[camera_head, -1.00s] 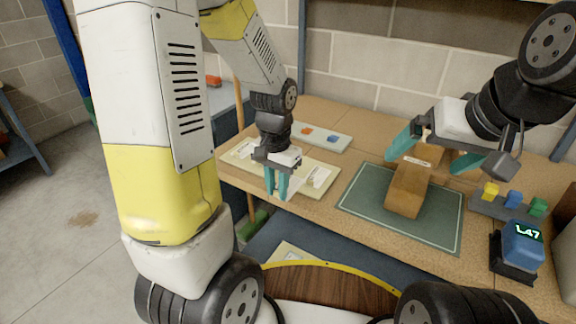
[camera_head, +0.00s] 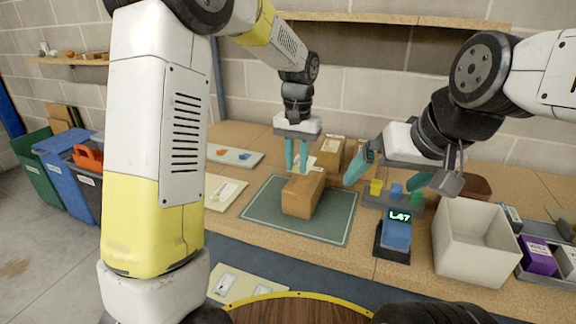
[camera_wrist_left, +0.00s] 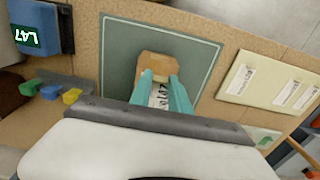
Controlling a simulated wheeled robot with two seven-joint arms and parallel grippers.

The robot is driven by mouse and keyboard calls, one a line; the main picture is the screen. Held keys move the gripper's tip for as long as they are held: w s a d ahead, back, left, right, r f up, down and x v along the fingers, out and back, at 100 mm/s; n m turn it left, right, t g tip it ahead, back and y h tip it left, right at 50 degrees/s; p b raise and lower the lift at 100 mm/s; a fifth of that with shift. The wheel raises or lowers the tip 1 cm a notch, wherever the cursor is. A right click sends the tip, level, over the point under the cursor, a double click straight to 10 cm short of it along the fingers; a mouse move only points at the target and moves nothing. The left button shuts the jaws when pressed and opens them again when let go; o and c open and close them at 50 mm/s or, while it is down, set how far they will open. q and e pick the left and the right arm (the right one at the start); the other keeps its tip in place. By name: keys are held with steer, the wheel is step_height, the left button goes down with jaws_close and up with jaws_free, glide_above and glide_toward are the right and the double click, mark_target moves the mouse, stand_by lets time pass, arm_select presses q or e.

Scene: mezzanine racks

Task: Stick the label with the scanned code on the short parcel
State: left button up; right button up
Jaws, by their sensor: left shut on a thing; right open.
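A brown cardboard parcel (camera_head: 303,196) lies on the green mat (camera_head: 262,213); it also shows in the left wrist view (camera_wrist_left: 158,66). My left gripper (camera_head: 297,170) is above the parcel's far end, fingers down, shut on a white label (camera_wrist_left: 158,96) with dark print. I cannot tell whether the label touches the parcel. My right gripper (camera_head: 392,184) is open and empty, right of the parcel and apart from it. A blue scanner display (camera_head: 398,234) reads L47. A cream label sheet (camera_head: 214,200) lies left of the mat.
Other brown boxes (camera_head: 329,147) stand behind the parcel. Yellow, blue and green blocks (camera_head: 396,191) sit on a grey strip beneath my right gripper. A white bin (camera_head: 470,245) and a rack with boxes (camera_head: 538,256) stand at the right. A pale tray (camera_head: 222,153) lies back left.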

mark_target(297, 172)
arm_select(q)
steer(key=shift+d+f, duration=0.1)
steer(key=shift+d, duration=0.05)
steer(key=shift+f, duration=2.95)
steer(key=shift+f, duration=0.5)
steer(key=o, duration=1.3)
steer(key=shift+r, duration=0.15)
steer(key=shift+r, duration=3.4)
